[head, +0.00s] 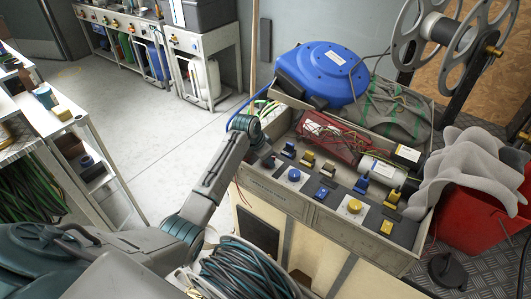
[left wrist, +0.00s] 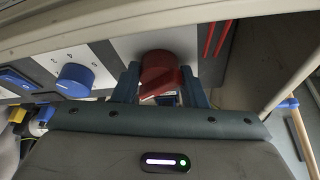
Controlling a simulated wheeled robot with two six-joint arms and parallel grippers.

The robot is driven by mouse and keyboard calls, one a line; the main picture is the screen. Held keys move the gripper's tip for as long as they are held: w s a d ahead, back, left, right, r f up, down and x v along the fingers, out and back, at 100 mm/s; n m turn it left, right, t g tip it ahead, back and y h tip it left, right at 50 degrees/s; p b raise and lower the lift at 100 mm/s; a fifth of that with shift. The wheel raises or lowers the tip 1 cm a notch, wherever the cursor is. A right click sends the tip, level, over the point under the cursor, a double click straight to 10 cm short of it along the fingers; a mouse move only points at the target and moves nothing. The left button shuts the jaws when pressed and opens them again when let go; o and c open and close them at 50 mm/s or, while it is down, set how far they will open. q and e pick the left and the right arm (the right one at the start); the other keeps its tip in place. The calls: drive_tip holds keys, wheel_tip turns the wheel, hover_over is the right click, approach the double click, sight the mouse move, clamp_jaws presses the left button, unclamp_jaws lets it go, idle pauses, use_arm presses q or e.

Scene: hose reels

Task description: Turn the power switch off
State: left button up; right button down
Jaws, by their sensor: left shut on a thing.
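A red rotary switch (left wrist: 160,73) sits on a white plate on the panel in the left wrist view. It looks like the power switch, but I can read no label on it. My left gripper (left wrist: 160,88) is shut on it, with one teal finger on each side. In the head view my left gripper (head: 266,155) is at the left end of the panel box (head: 318,222), and the arm largely hides the red switch there. My right gripper is not in view.
A blue knob (left wrist: 75,80) is beside the red switch; it also shows in the head view (head: 294,174). A yellow knob (head: 354,206) and several small switches sit farther right. A blue hose reel (head: 322,72) stands behind. Coiled hose (head: 245,272) lies below the arm.

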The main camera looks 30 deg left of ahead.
use_arm(q)
drive_tip(key=n+y+p, duration=0.1)
drive_tip(key=n+p, duration=0.3)
drive_tip(key=p, duration=0.1)
drive_tip(key=n+y+p, duration=0.1)
drive_tip(key=n+p, duration=0.1)
drive_tip(key=shift+d+r+y+p, duration=0.3)
drive_tip(key=shift+d+r+p, duration=0.05)
drive_tip(key=n+y+p, duration=0.1)
drive_tip(key=n, duration=0.2)
drive_tip(key=shift+f+p, duration=0.1)
drive_tip(key=shift+p, duration=0.25)
drive_tip(key=shift+w+d+f+n+y+p, duration=0.1)
drive_tip(key=shift+n+y+p, duration=0.2)
drive_tip(key=shift+n, duration=0.55)
drive_tip(key=shift+w+f+n+y+p, duration=0.1)
drive_tip(key=shift+n+y+p, duration=0.2)
drive_tip(key=shift+n, duration=0.55)
drive_tip(key=shift+g, duration=0.3)
drive_tip(key=o, duration=0.9)
drive_tip(key=shift+s, duration=0.1)
drive_tip(key=shift+o, duration=0.2)
drive_tip(key=b+v, duration=0.1)
drive_tip(key=v, duration=0.9)
drive_tip(key=shift+d+r+b, duration=0.15)
drive_tip(key=shift+r+b, duration=0.25)
drive_tip(key=shift+s+f, duration=0.1)
drive_tip(key=shift+s, duration=0.05)
